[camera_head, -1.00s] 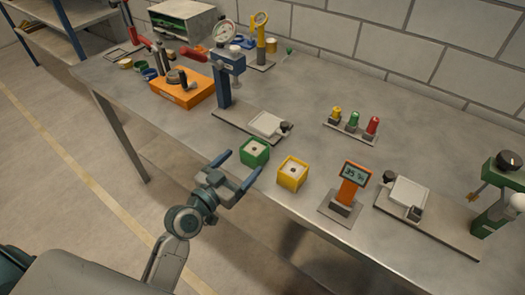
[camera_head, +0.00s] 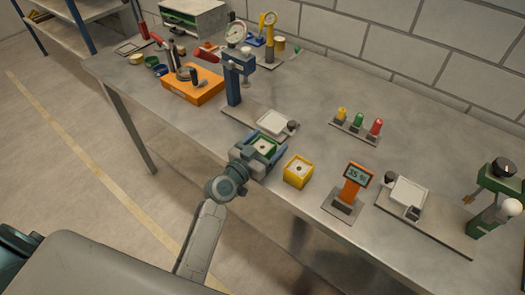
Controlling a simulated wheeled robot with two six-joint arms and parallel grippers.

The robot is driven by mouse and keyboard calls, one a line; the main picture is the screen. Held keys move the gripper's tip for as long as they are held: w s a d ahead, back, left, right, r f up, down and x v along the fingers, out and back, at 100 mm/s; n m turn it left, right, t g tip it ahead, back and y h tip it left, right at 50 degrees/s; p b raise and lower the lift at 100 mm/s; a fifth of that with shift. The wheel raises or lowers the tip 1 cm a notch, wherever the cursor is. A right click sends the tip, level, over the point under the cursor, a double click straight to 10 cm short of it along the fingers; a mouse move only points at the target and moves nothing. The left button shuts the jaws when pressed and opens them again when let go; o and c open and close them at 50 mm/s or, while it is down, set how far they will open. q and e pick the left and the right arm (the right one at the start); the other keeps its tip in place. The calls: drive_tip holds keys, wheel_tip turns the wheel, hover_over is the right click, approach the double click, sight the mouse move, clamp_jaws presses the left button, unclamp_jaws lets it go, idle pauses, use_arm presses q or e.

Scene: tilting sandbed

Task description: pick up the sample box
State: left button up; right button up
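Two small boxes with pale tops stand near the table's front edge, a green box (camera_head: 264,147) and a yellow box (camera_head: 298,172). Which one is the sample box is not marked. My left gripper (camera_head: 265,145) is at the green box, with one finger on its left and one on its right. The fingers look open around it, and contact cannot be made out. The gripper hides the box's lower front. The yellow box stands free, just right of the gripper. My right gripper is not in view.
A blue dial-gauge stand (camera_head: 233,75) with a white plate is behind the green box. An orange display (camera_head: 354,182) stands right of the yellow box. Three coloured lamps (camera_head: 358,124) stand farther back. An orange tool block (camera_head: 192,87) is at left.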

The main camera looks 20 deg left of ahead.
use_arm(q)
drive_tip(key=c, duration=1.1)
drive_tip(key=shift+r, duration=0.1)
